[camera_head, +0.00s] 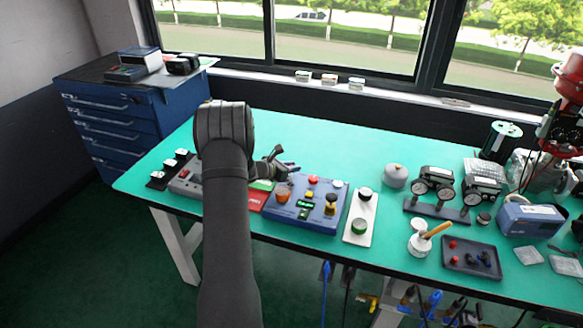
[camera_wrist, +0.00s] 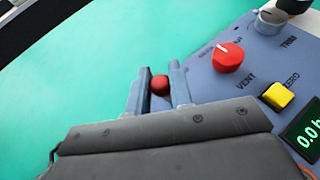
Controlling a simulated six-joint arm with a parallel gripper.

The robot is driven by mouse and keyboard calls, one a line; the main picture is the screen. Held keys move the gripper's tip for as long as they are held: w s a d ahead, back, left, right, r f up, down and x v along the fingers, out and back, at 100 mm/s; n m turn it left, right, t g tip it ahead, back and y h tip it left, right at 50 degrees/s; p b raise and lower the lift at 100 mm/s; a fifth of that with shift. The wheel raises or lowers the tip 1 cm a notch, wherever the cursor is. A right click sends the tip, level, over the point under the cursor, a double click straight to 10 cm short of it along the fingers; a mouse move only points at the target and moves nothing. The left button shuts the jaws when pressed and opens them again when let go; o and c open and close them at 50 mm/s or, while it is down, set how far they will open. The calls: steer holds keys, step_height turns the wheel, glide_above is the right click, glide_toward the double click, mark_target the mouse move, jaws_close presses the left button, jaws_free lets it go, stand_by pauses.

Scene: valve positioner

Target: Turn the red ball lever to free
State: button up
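The red ball (camera_wrist: 159,85) of the lever shows in the wrist view between the two fingers of my gripper (camera_wrist: 161,80), at the edge of the blue-grey panel. The fingers are apart, and the ball nearly fills the gap; I cannot tell whether both touch it. The lever's stem and any position marks for it are hidden. In the head view my gripper (camera_head: 283,163) is low over the far left corner of the blue positioner box (camera_head: 318,214), and the ball cannot be made out there.
A red VENT knob (camera_wrist: 228,57), a grey TRIM knob (camera_wrist: 270,20), a yellow ZERO button (camera_wrist: 277,96) and a green display (camera_wrist: 304,130) lie right of the gripper. A white plate (camera_head: 360,217) with round buttons is right of the box. The green table behind is clear.

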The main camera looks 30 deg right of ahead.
jaws_close()
steer(key=shift+s+d+m+g+h, duration=0.15)
steer(key=shift+s+d+m+g, duration=0.1)
steer(key=shift+m+g, duration=0.6)
steer(key=shift+s+d+m+g+h, duration=0.15)
steer(key=shift+d+m+g, duration=0.1)
steer(key=shift+m+g, duration=0.6)
steer(key=o, duration=0.7)
jaws_free()
steer(key=shift+a, duration=0.1)
steer(key=v, duration=1.7)
steer(key=shift+w+r, duration=0.1)
steer(key=shift+r, duration=0.05)
